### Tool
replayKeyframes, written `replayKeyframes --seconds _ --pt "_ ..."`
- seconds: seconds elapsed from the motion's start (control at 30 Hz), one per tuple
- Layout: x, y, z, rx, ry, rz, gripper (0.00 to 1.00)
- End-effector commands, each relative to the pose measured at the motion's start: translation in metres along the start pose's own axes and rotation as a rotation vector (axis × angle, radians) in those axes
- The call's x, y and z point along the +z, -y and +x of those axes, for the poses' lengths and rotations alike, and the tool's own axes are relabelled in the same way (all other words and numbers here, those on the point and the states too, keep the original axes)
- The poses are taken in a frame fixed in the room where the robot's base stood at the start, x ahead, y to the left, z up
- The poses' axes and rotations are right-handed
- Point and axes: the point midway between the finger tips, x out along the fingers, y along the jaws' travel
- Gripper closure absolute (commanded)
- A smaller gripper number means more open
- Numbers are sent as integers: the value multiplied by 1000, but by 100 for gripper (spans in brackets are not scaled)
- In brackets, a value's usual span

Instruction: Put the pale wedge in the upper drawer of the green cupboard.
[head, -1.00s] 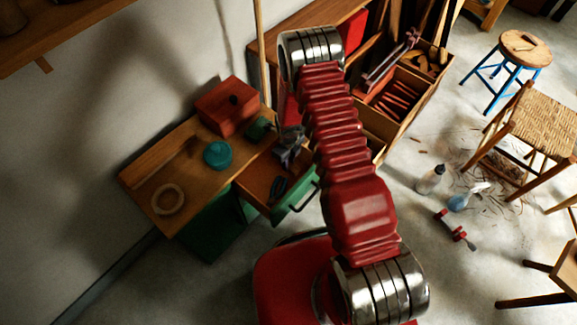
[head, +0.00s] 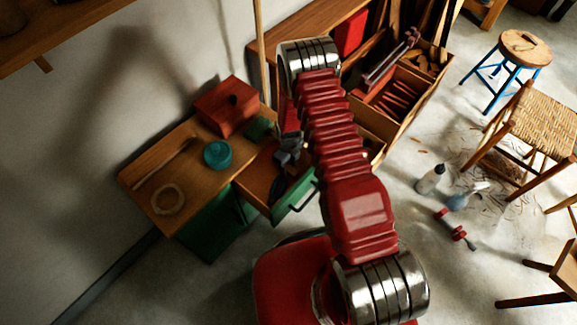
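The green cupboard (head: 212,226) stands against the wall with a wooden top. A dark object (head: 278,189) lies in the drawer. My gripper (head: 287,157) is small and dark here, pointing down over the back part of the open drawer, near the cupboard top's edge. I cannot tell whether its fingers are apart or hold anything. I cannot make out the pale wedge; the gripper and arm hide part of the drawer.
On the cupboard top are a red box (head: 228,106), a teal tin (head: 217,154), a pale ring (head: 168,199), a thin stick-like tool (head: 164,165) and a small green object (head: 257,128). A wooden rack (head: 402,126) stands behind my arm. Bottles and a red clamp lie or stand on the floor at right.

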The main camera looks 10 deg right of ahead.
Motion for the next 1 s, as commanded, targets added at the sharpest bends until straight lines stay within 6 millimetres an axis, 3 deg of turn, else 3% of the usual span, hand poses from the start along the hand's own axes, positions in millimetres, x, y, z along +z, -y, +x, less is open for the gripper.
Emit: replayKeyframes --seconds 0.27,0.47,1.0 --pt "0 0 -2 0 0 0 59" --pt "1 1 -16 -1 2 0 59" --pt "0 0 -86 -1 1 0 59"
